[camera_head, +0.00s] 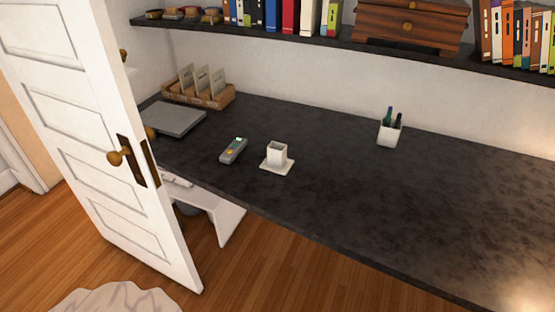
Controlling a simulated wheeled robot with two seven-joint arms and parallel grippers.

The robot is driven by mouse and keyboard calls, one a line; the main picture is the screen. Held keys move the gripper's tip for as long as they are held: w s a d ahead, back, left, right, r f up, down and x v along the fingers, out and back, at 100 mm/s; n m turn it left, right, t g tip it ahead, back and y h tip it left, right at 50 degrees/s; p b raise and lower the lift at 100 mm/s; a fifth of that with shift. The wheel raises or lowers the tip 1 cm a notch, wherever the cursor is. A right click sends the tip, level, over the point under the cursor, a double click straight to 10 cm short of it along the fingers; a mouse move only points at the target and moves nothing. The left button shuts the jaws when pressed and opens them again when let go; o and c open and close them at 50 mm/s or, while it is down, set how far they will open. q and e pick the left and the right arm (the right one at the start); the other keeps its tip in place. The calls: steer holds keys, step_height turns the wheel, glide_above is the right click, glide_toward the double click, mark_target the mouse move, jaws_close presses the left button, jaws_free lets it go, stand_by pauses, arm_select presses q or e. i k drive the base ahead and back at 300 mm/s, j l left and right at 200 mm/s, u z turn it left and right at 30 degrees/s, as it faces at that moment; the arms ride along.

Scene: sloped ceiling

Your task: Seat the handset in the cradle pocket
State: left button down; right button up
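The handset (233,151) is a small grey device with a greenish screen and an orange-yellow button. It lies on the dark desktop, left of the cradle and apart from it. The cradle (277,157) is white, with a square upright pocket on a flat base plate. The pocket's opening faces up and looks empty, though its inside shows only in part. Neither of my grippers is in the head view.
The dark desk (330,205) is clear at its middle and right. A pen cup (389,133) stands behind to the right. A grey flat slab (175,119) and a wooden organizer (199,96) lie left. A white door (101,140) stands open beside the desk; a shelf (300,36) hangs above.

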mark_target(276, 161)
steer(key=i, duration=0.9)
